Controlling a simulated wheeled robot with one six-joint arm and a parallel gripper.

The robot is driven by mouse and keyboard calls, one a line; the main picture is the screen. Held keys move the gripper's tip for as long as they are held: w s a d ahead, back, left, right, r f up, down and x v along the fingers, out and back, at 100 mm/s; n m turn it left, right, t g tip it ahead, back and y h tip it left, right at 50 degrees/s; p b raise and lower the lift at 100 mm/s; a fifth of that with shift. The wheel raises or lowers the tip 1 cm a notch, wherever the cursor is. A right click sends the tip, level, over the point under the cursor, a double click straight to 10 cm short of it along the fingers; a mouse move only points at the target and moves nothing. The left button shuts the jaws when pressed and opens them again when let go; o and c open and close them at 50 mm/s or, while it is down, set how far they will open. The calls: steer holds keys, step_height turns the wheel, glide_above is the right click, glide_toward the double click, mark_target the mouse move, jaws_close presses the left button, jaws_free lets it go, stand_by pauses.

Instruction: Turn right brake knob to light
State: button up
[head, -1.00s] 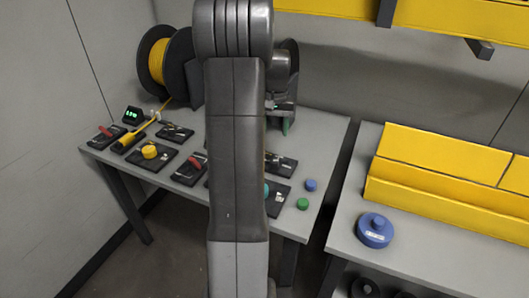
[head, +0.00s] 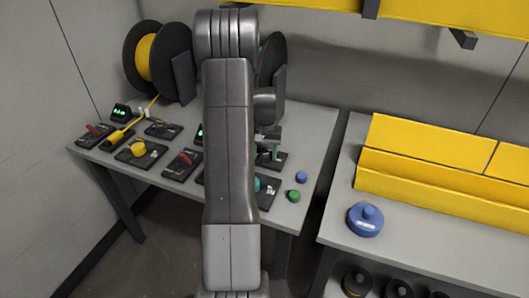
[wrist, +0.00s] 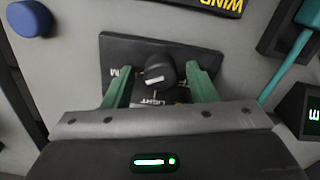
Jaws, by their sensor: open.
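A dark knob (wrist: 160,72) with a short white mark stands on a black plate (wrist: 115,52) in the wrist view. Lettering that seems to read LIGHT shows on the plate below the knob, and an M shows at its left. I cannot tell exactly which setting the mark points to. My gripper (wrist: 160,84) is open, with one green finger on each side of the knob and a gap to it. In the head view my gripper (head: 270,152) is low over the plate at the table's back right, and the knob is hidden there.
Other black plates hold a yellow knob (head: 138,148) and a red lever (head: 184,158). A blue cap (head: 301,177) and a green cap (head: 293,196) lie right of them. A blue cap (wrist: 29,18), yellow-lettered sign (wrist: 215,6) and lit display (wrist: 311,115) surround the knob plate.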

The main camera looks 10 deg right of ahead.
steer(key=c, duration=1)
steer(key=n+b, duration=0.1)
steer(key=n, duration=0.4)
steer(key=shift+n, duration=0.4)
steer(key=n, duration=0.5)
steer(key=shift+n, duration=0.4)
steer(key=o, duration=1)
